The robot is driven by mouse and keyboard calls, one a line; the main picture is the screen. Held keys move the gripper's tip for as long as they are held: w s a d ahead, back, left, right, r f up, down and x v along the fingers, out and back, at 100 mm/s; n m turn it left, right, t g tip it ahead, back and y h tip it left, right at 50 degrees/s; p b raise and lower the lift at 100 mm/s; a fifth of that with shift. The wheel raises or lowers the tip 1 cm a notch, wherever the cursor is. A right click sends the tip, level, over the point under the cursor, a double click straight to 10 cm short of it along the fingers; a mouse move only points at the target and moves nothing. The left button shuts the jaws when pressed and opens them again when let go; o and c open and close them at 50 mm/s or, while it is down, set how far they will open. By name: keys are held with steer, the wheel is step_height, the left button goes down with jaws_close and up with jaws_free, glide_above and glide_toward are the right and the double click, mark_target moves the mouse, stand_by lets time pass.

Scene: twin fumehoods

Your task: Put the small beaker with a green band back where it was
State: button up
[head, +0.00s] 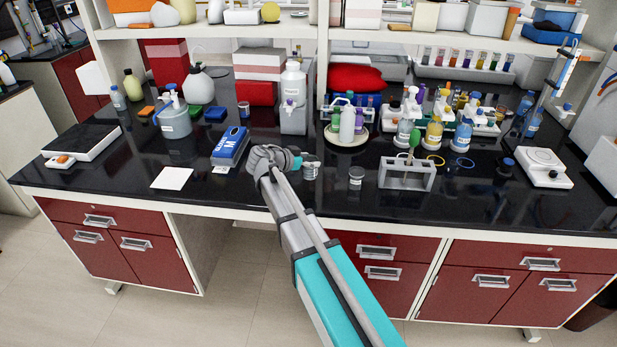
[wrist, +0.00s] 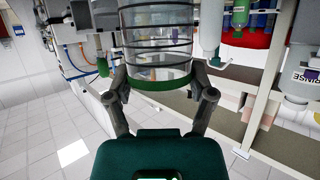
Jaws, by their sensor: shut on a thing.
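The small beaker with a green band (wrist: 157,45) is clear glass with dark rings. In the wrist view its green band lies at the end nearest my gripper, and its far end is cut off by the top edge. My gripper (wrist: 162,82) is shut on it, one finger on each side. In the head view the beaker (head: 311,170) shows small at the tip of my gripper (head: 303,165), over the middle of the black bench (head: 250,195). I cannot tell whether it touches the bench top.
A small lidded jar (head: 356,178) and a grey rack (head: 407,175) stand right of the beaker. A blue box (head: 230,147) and a white square (head: 172,178) lie to the left. A white dispenser bottle (head: 293,85) stands behind. The front strip of bench is mostly clear.

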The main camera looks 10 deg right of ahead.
mark_target(309, 170)
steer(key=shift+w+d+f+b, duration=0.1)
steer(key=shift+w+f+b, duration=0.55)
steer(key=shift+w+f, duration=0.3)
steer(key=shift+s, duration=0.1)
steer(key=shift+w+f+b, duration=0.45)
steer(key=shift+f+b, duration=0.15)
steer(key=shift+f, duration=0.05)
steer(key=shift+f+b, duration=1.4)
steer(key=shift+f, duration=0.05)
steer(key=shift+f, duration=0.1)
steer(key=o, duration=1.2)
